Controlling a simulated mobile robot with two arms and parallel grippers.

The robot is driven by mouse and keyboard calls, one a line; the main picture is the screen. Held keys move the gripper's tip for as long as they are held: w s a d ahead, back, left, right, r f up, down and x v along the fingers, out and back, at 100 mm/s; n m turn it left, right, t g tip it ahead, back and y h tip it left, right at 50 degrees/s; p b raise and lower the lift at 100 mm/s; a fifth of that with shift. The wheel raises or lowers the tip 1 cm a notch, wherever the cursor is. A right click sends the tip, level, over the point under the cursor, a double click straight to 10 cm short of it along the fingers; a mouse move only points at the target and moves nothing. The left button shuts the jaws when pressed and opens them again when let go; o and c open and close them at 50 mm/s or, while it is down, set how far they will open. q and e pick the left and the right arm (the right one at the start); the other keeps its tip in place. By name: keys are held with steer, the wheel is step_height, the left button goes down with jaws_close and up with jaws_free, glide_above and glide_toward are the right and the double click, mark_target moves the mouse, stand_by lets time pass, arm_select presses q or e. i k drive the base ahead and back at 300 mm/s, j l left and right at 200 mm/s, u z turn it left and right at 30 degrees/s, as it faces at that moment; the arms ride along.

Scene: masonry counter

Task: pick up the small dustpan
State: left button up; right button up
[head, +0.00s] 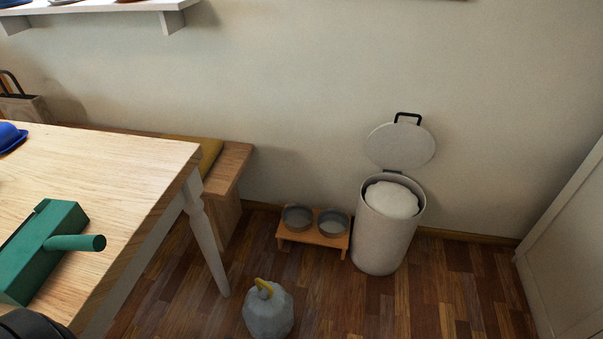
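The small dustpan (42,248) is green and lies on the wooden table at the left of the head view. Its short round handle points right, toward the table's edge. Its left part is cut off by the picture's edge. Neither of my grippers can be made out in this view.
The table (120,170) fills the left. A dark rounded thing (30,325), unclear what, shows at the bottom left corner. A bench (232,165), a stand with two bowls (315,236), an open-lidded bin (383,235) and a grey jug (268,314) stand beyond. Floor at right is clear.

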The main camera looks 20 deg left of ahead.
mark_target(29, 256)
steer(key=u, duration=2.35)
steer(key=z, duration=0.3)
steer(key=k+j+z, duration=0.1)
steer(key=z, duration=0.3)
steer(key=k+j+z, duration=0.15)
steer(key=z, duration=0.2)
steer(key=k+j+z, duration=0.2)
steer(key=z, duration=0.2)
